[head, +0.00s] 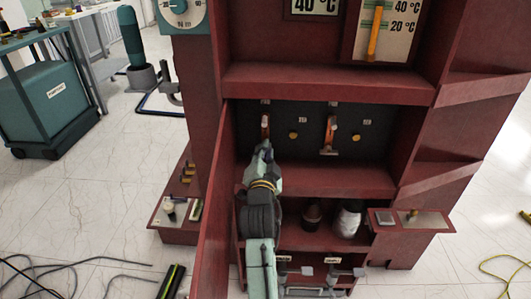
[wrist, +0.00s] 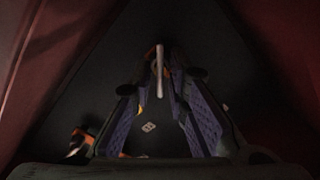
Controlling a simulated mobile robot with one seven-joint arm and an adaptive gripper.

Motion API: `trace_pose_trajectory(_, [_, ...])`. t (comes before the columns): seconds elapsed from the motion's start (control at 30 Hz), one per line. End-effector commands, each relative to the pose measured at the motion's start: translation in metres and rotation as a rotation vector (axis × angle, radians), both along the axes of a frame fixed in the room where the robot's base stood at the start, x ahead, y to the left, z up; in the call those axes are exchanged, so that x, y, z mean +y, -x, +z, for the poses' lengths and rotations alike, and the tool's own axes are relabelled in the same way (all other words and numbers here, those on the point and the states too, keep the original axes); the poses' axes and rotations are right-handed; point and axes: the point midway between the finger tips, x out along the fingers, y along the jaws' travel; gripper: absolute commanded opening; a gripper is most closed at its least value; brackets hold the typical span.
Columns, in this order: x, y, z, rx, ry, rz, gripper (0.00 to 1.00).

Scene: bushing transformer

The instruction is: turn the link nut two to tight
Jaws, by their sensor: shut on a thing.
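Two orange links hang on the dark panel (head: 312,145) inside the red cabinet, a left link (head: 264,124) and a right link (head: 329,132). My gripper (head: 265,148) is at the lower end of the left link and hides part of it. In the wrist view, my gripper's purple-padded fingers (wrist: 159,88) are closed in around a pale upright piece (wrist: 158,62) with orange beside it. I take this piece for the link nut; its shape is dark and partly hidden. I cannot read a link number.
An open red door (head: 210,215) stands just left of my arm. A cabinet shelf (head: 325,178) lies below the panel, with dark and white jars (head: 347,219) lower down. Cables lie on the floor.

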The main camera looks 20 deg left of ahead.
Motion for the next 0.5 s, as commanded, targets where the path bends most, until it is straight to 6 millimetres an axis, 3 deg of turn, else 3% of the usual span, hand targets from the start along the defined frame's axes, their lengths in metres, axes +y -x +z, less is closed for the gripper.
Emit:
trace_pose_trajectory(0.07, [-0.0001,0.0001,-0.0008,0.001,0.001,0.0,0.0])
trace_pose_trajectory(0.1, [-0.0001,0.0001,-0.0008,0.001,0.001,0.0,0.17])
trace_pose_trajectory(0.2, [-0.0001,0.0001,-0.0006,0.001,0.001,0.0,0.23])
trace_pose_trajectory(0.5, [0.0,0.0,-0.0001,-0.001,0.003,0.0,0.25])
